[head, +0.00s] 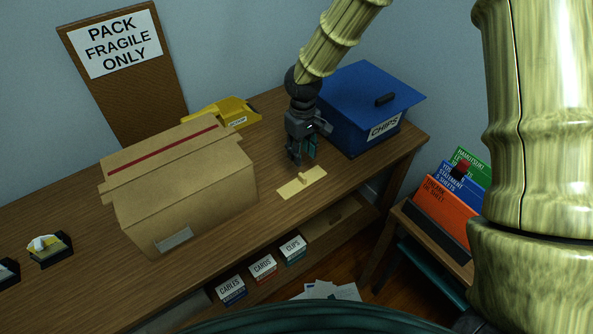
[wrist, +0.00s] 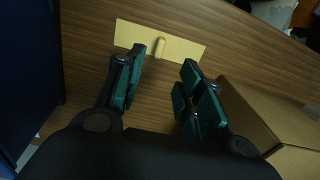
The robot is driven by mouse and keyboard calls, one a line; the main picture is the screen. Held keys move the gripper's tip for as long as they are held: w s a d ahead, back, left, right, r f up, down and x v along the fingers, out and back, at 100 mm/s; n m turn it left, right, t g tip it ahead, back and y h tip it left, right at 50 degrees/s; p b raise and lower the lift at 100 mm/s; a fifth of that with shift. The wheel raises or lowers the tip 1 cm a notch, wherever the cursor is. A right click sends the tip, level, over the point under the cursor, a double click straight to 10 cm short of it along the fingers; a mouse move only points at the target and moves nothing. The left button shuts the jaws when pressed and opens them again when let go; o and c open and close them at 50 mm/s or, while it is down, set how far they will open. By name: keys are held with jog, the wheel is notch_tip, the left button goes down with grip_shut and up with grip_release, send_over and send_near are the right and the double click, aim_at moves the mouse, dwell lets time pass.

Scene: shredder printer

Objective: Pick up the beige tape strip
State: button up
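The beige tape strip (head: 302,183) lies flat on the wooden table near its front edge, with a small raised tab at its middle. In the wrist view the strip (wrist: 185,46) is beyond my fingertips, and its tab stands ahead of the gap between them. My gripper (head: 302,163) is above the table just behind the strip, pointing down. In the wrist view my gripper (wrist: 163,75) has its green-padded fingers spread wide, with nothing between them. It does not visibly touch the strip.
A cardboard box (head: 185,190) with a red stripe stands left of the strip. A blue CHIPS bin (head: 350,115) stands close on the right, behind my gripper. A yellow tray (head: 222,113) is at the back. The wooden table (head: 85,240) is bare around the strip.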

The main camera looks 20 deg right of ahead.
jog(key=shift+w+f, duration=0.2)
jog(key=shift+f, duration=0.1)
send_over(301, 174)
jog(key=f, duration=0.4)
jog(key=shift+w+a+f+p, duration=0.15)
jog(key=shift+w+f+p, duration=0.05)
jog(key=shift+f+p, duration=0.1)
jog(key=shift+s+f, duration=0.2)
jog(key=shift+f, duration=0.15)
jog(key=shift+w+d+f+p, duration=0.15)
jog(key=shift+f+p, duration=0.5)
jog(key=shift+f, duration=1.65)
grip_shut()
